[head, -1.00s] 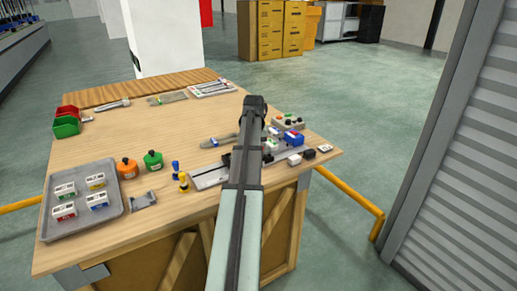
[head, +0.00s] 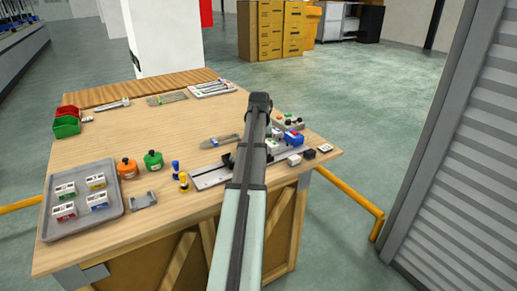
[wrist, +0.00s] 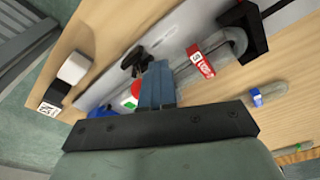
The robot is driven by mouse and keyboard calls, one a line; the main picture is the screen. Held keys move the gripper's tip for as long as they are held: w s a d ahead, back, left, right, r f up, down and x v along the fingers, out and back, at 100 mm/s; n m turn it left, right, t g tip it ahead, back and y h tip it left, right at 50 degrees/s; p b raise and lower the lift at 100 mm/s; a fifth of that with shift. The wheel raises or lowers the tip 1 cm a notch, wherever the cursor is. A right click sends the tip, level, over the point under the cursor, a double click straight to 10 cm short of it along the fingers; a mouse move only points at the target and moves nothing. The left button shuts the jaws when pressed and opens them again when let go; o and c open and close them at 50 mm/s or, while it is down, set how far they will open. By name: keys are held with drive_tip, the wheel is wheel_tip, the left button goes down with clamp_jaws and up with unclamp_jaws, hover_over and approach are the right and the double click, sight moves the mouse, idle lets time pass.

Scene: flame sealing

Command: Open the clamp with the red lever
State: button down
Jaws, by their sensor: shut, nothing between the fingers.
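In the wrist view my gripper (wrist: 158,72) is shut, with its fingers together and nothing between them. It is over a grey rail (wrist: 185,38) on the table. A red part with white marks (wrist: 201,61) is just right of the fingertips, beside a clear rounded piece; I cannot tell if it is the clamp's lever. A black clamp-like part (wrist: 134,60) is left of the fingertips, and a black bracket (wrist: 252,28) is at the upper right. In the head view my arm hides the gripper and part of the rail (head: 208,178).
A pen-like tool (head: 222,141) lies behind the rail. Bottles (head: 153,161) and a grey tray (head: 112,208) are on the left.

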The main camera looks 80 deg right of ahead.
drive_tip(key=shift+s+d, duration=0.2)
drive_tip(key=shift+s, duration=0.1)
idle(0.4)
drive_tip(key=shift+s+d+r, duration=0.15)
drive_tip(key=shift+s+d, duration=0.3)
drive_tip(key=shift+d, duration=0.05)
drive_tip(key=shift+s+d, duration=0.1)
drive_tip(key=shift+d, duration=0.05)
idle(0.3)
drive_tip(key=shift+s+d, duration=0.3)
drive_tip(key=shift+a, duration=0.1)
drive_tip(key=shift+w+a, duration=0.35)
drive_tip(key=shift+w, duration=0.1)
drive_tip(key=shift+r, duration=3.95)
